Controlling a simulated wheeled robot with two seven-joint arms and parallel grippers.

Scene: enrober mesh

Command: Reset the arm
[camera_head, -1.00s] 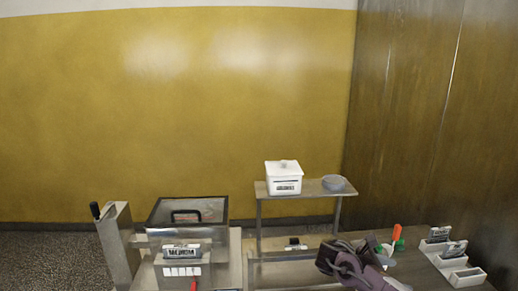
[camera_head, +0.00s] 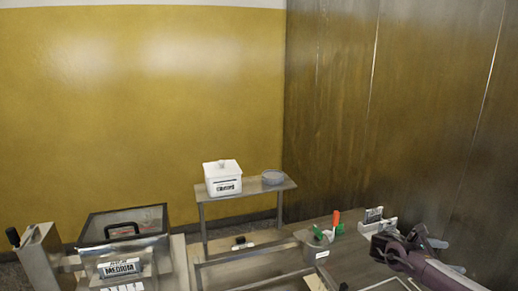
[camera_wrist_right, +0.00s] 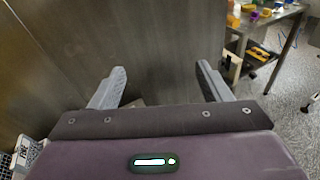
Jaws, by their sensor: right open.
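My right gripper (camera_head: 402,243) shows at the lower right of the head view, with its purple arm (camera_head: 445,275) coming in from the bottom right. In the right wrist view its two grey fingers stand wide apart, and the gap between them (camera_wrist_right: 160,86) is empty. It is open, in front of the right end of the work table, and touches nothing that I can make out. My left gripper is not in view.
A clear-lidded machine (camera_head: 122,228) is at left. A grey container with orange and green handles (camera_head: 316,243) and white card holders (camera_head: 378,226) are near my right gripper.

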